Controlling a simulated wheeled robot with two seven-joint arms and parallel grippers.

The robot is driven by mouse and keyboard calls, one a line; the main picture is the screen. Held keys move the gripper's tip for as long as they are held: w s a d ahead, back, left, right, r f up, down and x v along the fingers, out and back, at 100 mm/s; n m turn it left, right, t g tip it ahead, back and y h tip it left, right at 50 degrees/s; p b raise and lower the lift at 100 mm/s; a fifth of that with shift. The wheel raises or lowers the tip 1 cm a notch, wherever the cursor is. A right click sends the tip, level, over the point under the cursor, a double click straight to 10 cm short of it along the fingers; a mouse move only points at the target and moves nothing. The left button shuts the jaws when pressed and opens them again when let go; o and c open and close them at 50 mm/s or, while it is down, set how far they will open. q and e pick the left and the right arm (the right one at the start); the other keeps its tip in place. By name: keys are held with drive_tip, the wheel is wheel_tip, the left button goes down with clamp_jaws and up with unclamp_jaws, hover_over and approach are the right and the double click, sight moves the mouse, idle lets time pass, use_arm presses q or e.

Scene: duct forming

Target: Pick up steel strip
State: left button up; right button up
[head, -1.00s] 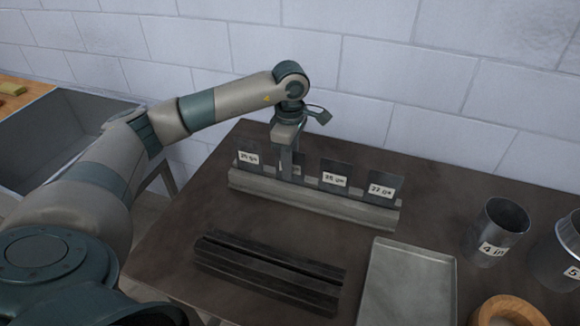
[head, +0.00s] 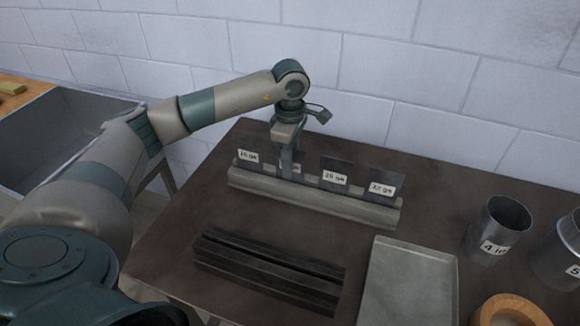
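Several thin dark steel strips stand upright in a long grey slotted rack (head: 312,203) on the brown table. They carry white gauge labels: one at the left end (head: 246,168), one right of the middle (head: 335,174) and one at the right end (head: 382,183). My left gripper (head: 289,168) points down at the rack, between the left-end strip and the one right of the middle. Its fingers overlap a strip there, which they mostly hide. I cannot tell whether the fingers are closed on it. My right gripper is out of view.
A dark grooved block (head: 268,270) lies in front of the rack. A shallow grey tray (head: 408,285) is to its right. Metal cylinders (head: 499,230) and a wooden ring (head: 508,312) stand at the right. A grey bin (head: 62,135) is at the left.

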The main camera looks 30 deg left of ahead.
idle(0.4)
use_arm(q)
clamp_jaws()
